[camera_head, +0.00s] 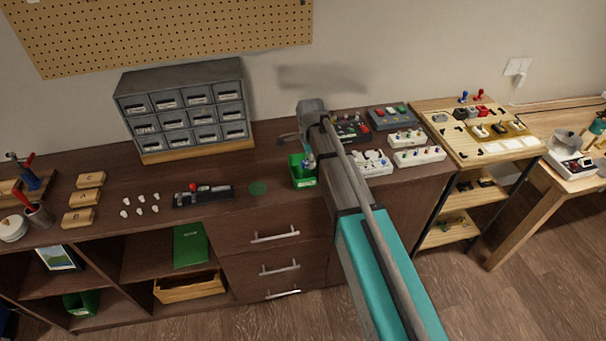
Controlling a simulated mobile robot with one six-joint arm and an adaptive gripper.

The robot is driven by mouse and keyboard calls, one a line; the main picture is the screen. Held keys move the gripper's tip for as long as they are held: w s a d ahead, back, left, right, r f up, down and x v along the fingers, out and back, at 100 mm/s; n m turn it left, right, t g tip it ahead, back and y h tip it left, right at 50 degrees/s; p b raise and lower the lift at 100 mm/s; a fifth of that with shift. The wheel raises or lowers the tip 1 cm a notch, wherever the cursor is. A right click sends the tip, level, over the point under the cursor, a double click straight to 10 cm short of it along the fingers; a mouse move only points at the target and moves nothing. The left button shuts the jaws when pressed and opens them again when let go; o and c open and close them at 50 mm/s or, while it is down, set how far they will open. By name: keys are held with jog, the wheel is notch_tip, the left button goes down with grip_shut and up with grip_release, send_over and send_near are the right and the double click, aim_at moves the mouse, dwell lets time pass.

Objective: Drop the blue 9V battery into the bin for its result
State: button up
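My gripper (309,157) points down at the mouth of a small green bin (304,180) on the dark counter. My arm comes in from the lower right and covers part of the view. The fingertips are small and partly hidden, so I cannot tell whether they are open or shut. A small bluish-grey patch shows at the fingertips, but I cannot make out whether it is the blue 9V battery or part of the gripper. No blue battery is clearly visible elsewhere. The inside of the green bin is mostly hidden.
A grey drawer cabinet (185,108) stands behind. Several pedals (390,116) crowd the counter on the right. Another green bin (82,303) sits on a low shelf.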

jog(key=o, duration=0.4)
jog(key=shift+o, duration=0.2)
notch_tip(320, 180, up, 7)
jog(key=p, duration=0.6)
jog(key=shift+d+f+p, duration=0.1)
jog(key=shift+f+p, duration=0.1)
jog(key=shift+p, duration=0.1)
jog(key=s+d+r+p, duration=0.2)
jog(key=d+r+p, duration=0.1)
jog(key=d, duration=0.8)
jog(key=s+d+r+p, duration=0.2)
jog(key=d+r+p, duration=0.2)
jog(key=d, duration=0.7)
jog(key=shift+r, duration=0.15)
jog(key=s+f+n+b, duration=0.4)
jog(key=s+n, duration=1)
jog(key=s, duration=0.1)
jog(key=shift+a, duration=0.4)
